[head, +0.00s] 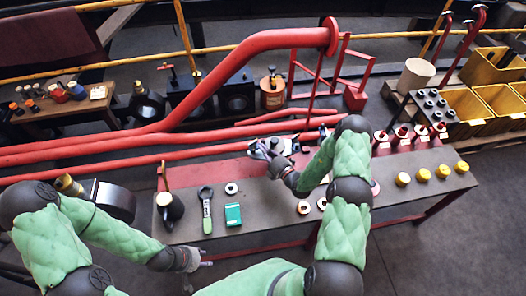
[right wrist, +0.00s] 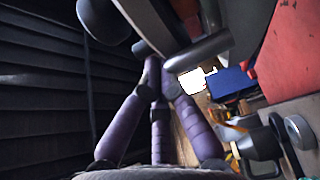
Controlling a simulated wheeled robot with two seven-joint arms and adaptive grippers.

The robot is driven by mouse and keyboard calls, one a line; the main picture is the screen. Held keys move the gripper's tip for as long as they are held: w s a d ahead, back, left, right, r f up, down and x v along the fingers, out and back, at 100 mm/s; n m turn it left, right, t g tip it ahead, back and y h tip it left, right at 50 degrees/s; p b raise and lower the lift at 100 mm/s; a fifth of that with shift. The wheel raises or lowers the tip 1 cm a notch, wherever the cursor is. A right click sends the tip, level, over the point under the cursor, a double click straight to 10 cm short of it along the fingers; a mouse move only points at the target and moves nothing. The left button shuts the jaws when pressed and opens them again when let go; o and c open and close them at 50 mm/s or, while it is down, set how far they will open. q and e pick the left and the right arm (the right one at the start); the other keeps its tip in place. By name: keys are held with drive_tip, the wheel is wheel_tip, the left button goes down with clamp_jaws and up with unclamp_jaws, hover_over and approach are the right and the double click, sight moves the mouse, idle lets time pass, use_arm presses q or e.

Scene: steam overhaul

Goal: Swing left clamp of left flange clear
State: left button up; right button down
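A grey metal fitting (head: 262,149), which looks like the left flange with its clamp, sits at the back of the bench near the red pipes. My right gripper (head: 276,168) is right beside it in the head view and covers part of it. In the right wrist view the purple fingers (right wrist: 160,75) are drawn together at their tips, close to a grey cylindrical bar (right wrist: 200,48). I cannot tell whether the tips touch it. The clamp's own position is not clear. My left gripper (head: 208,264) hangs in front of the bench's left end, apart from everything on it; its finger opening is unclear.
The bench (head: 258,220) carries a green-handled wrench (head: 206,210), a teal box (head: 233,214), several rings and several yellow caps. Long red pipes (head: 120,150) run behind it. Yellow bins (head: 470,105) stand at the right. Floor in front of the bench is open.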

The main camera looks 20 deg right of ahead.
drive_tip(key=shift+w+d+n+y, duration=0.3)
drive_tip(key=shift+n+y, duration=0.2)
drive_tip(key=shift+y, duration=0.2)
drive_tip(key=shift+w+d, duration=0.1)
drive_tip(key=shift+d, duration=0.1)
drive_tip(key=shift+s+a+p, duration=0.2)
drive_tip(key=shift+s+p, duration=0.15)
drive_tip(key=shift+s, duration=0.15)
use_arm(q)
drive_tip(key=r+p, duration=0.1)
drive_tip(key=a+r+p, duration=0.1)
drive_tip(key=s+a+r+p, duration=0.1)
drive_tip(key=shift+r, duration=0.2)
use_arm(e)
drive_tip(key=a+v, duration=0.2)
drive_tip(key=v, duration=1)
drive_tip(key=shift+s, duration=0.35)
use_arm(q)
drive_tip(key=shift+d, duration=0.1)
use_arm(e)
drive_tip(key=shift+r, duration=0.15)
